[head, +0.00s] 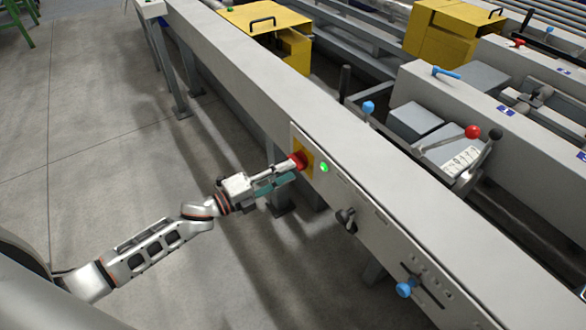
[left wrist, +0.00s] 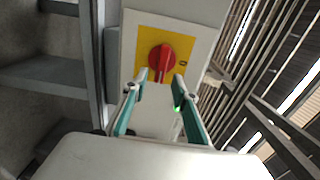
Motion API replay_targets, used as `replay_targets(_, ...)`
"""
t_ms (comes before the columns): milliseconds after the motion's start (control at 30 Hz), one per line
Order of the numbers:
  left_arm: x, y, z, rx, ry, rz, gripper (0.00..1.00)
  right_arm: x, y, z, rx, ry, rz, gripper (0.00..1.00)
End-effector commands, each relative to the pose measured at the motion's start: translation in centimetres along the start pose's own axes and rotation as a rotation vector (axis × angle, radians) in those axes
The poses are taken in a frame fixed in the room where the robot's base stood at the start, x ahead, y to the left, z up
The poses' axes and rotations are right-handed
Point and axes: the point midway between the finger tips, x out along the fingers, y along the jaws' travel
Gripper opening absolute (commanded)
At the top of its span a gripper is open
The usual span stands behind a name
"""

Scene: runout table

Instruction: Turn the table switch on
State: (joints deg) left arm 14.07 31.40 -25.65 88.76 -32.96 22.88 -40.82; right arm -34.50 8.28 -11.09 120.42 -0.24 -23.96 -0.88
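The red rotary switch (head: 299,160) sits on a yellow plate on the side panel of the long grey table. In the left wrist view the round red switch (left wrist: 161,59) is near the top middle, its grip ridge roughly upright in the picture. A small dark mark is on the yellow plate (left wrist: 146,47) to its right. My left gripper (head: 288,168) is right in front of the switch. In the wrist view its two fingers (left wrist: 162,84) are apart, with tips at the knob's lower edge; I cannot tell whether they touch it. My right gripper is not in view.
A lit green lamp (head: 324,168) is right of the switch. A black knob (head: 346,217) and a blue knob (head: 405,289) stick out farther along the panel. A table leg (head: 279,195) stands under my gripper. The floor (head: 105,150) on the left is clear.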

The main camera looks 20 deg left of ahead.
Motion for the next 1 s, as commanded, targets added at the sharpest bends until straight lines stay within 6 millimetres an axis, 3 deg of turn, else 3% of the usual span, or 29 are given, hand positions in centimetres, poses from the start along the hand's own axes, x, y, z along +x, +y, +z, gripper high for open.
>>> replay_targets(200, -4.8, 0.1, 0.0, 0.001, -0.001, 0.004, 0.28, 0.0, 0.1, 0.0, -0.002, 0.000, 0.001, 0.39)
replay_targets(400, -7.7, 0.1, 0.0, 0.002, -0.001, 0.003, 0.28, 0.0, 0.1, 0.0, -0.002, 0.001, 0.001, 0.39)
replay_targets(600, -8.8, 0.0, 0.0, 0.002, -0.001, 0.001, 0.28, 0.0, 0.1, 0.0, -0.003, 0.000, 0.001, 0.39)
replay_targets(1000, -8.8, 0.0, 0.0, 0.002, -0.001, 0.001, 0.28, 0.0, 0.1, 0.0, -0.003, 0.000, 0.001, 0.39)
